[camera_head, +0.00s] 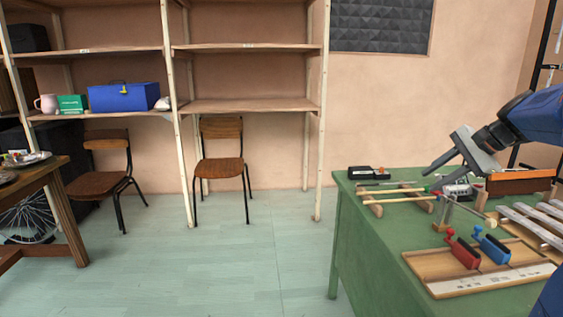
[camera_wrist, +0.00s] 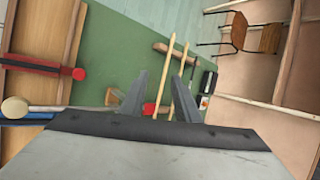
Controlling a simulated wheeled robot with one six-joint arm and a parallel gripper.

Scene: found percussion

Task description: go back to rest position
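My gripper (camera_head: 432,182) is above the back part of the green table, tilted down to the left. Its two grey fingers are apart, and nothing shows held between them. In the wrist view my gripper (camera_wrist: 159,76) has pale wooden sticks (camera_wrist: 166,62) beyond its fingers. In the head view the sticks (camera_head: 398,197) lie across a small wooden rack (camera_head: 376,209), below the fingertips. I cannot tell the exact height of the gap.
The green table (camera_head: 370,255) holds a wooden tray (camera_head: 430,265) with red (camera_head: 463,250) and blue (camera_head: 492,247) clamp-like blocks, metal bars (camera_head: 530,225) and a black device (camera_head: 368,173). Two chairs and shelves stand behind. The floor (camera_head: 230,260) left of the table is clear.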

